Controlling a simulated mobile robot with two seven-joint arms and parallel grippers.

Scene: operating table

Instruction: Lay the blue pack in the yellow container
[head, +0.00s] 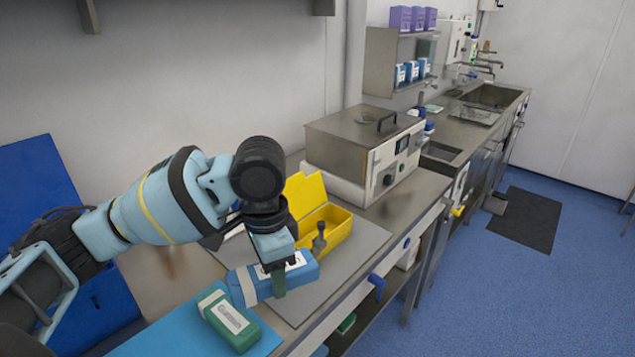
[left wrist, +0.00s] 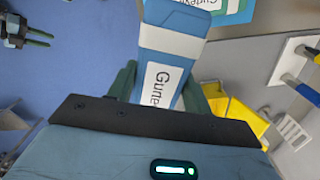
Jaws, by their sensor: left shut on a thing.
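My left gripper (head: 278,268) is shut on the blue pack (head: 306,272), a box with a white label, and holds it over the front of the grey tray. In the left wrist view the pack (left wrist: 172,50) lies between the two green fingers (left wrist: 160,92). The yellow container (head: 337,236) stands with its lid raised, just behind and right of the pack. My left gripper hides part of it. It also shows in the left wrist view (left wrist: 240,110). My right gripper (left wrist: 28,32) seems to show small at that view's upper left; its opening is unclear.
A green pack (head: 230,320) lies on a blue mat (head: 165,335) at the front. A steel bath (head: 365,140) stands behind the container. The grey tray (head: 355,262) has bare room at right.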

